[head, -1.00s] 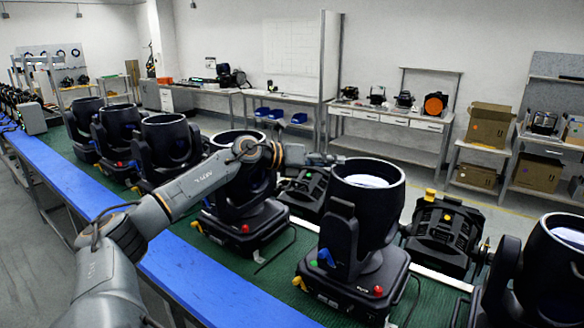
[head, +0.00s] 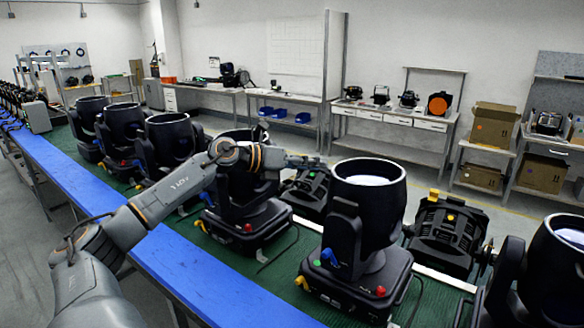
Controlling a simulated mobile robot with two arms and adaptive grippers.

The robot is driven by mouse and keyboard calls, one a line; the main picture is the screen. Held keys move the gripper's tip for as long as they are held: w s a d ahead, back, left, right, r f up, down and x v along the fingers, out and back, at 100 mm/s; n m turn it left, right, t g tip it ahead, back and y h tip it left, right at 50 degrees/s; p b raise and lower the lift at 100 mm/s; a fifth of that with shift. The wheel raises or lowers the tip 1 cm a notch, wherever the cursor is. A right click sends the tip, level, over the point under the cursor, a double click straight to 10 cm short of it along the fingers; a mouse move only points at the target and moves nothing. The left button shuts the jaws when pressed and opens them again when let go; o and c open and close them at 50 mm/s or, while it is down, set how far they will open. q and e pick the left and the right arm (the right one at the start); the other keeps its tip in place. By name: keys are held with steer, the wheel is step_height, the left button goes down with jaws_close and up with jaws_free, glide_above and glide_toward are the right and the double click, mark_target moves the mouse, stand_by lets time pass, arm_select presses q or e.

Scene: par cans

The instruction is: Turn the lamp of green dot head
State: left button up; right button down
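The head with a small green dot (head: 316,263) on its base is the black moving-head light (head: 368,215) right of centre on the bench. Its lamp barrel points up, and a pale lens shows inside the rim. My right gripper is out of view.
Another similar head (head: 245,200) stands behind my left forearm. Several more line the bench to the left, and one head (head: 552,265) is at the right edge. A finned black fixture (head: 447,235) sits right of the green-dot head. A blue strip (head: 215,290) edges the bench.

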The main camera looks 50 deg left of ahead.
mark_target(342, 162)
arm_select(q)
steer(key=s, duration=0.1)
steer(key=s+a, duration=0.1)
steer(key=s, duration=0.1)
steer(key=s+a, duration=0.1)
steer(key=s, duration=0.1)
steer(key=shift+w, duration=0.1)
steer(key=w+d+b, duration=0.1)
steer(key=w+d+m+b, duration=0.1)
steer(key=b, duration=0.1)
steer(key=w+d+m+h+b, duration=0.1)
steer(key=d, duration=0.1)
steer(key=shift+w+r+g+b, duration=0.25)
steer(key=shift+w+g+b, duration=0.05)
steer(key=shift+b, duration=0.1)
step_height(342, 162, up, 4)
steer(key=s+a+f+m+y+b, duration=0.15)
steer(key=y+b, duration=0.25)
steer(key=b, duration=0.8)
steer(key=p+x, duration=0.3)
steer(key=x, duration=0.9)
steer(key=shift+w, duration=0.45)
